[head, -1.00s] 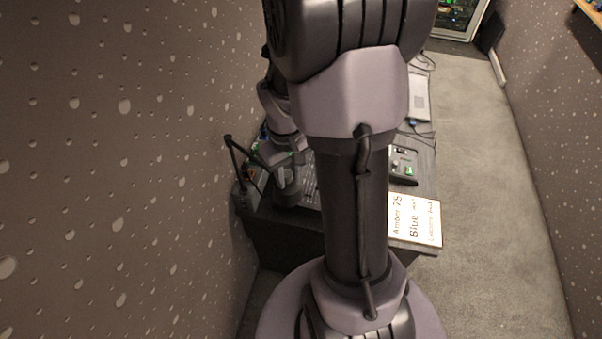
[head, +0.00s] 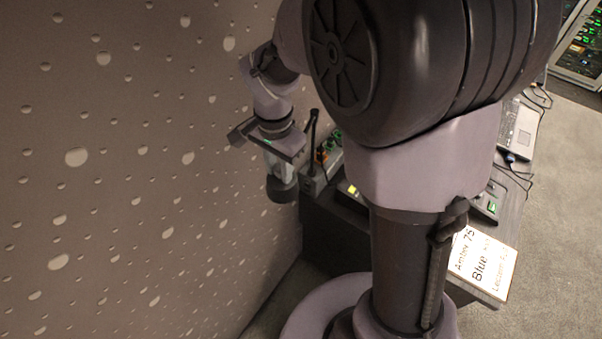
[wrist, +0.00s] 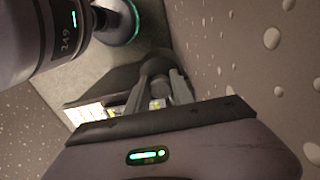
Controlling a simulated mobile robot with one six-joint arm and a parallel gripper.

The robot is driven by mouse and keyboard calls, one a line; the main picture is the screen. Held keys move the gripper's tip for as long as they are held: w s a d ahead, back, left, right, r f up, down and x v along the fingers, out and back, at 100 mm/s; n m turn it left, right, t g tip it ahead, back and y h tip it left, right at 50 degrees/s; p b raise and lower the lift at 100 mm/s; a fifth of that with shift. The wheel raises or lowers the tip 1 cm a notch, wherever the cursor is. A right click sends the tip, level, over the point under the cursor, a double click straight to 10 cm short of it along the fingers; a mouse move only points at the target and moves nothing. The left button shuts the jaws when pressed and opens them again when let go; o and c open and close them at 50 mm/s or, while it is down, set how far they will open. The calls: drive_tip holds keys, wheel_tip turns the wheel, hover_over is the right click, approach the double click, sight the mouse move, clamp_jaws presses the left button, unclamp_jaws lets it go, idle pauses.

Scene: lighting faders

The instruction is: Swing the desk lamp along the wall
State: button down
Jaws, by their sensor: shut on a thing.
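The desk lamp's dark round head (head: 283,190) hangs beside the wall, left of the desk's near end. Its upright arm (head: 313,128) rises from a base at the desk's left edge. My gripper (head: 280,170) is above the lamp head and shut on it. In the wrist view, my two grey fingers (wrist: 158,92) are on either side of the dark lamp head (wrist: 155,67). The stretch of lamp arm between the upright and the head is mostly hidden by my gripper.
The speckled wall (head: 130,170) runs close along the left of my gripper. The desk carries a lighting console, mostly hidden behind my arm, and a white card (head: 483,262) with printed words. Grey floor (head: 560,200) is clear at the right.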

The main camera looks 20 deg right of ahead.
drive_tip(key=shift+w+a+m, duration=0.7)
drive_tip(key=shift+w+a, duration=0.3)
drive_tip(key=shift+w, duration=0.15)
drive_tip(key=c, duration=1.1)
unclamp_jaws()
wheel_tip(320, 180, up, 18)
drive_tip(key=p, duration=0.3)
drive_tip(key=shift+f+p, duration=0.25)
drive_tip(key=shift+p, duration=0.05)
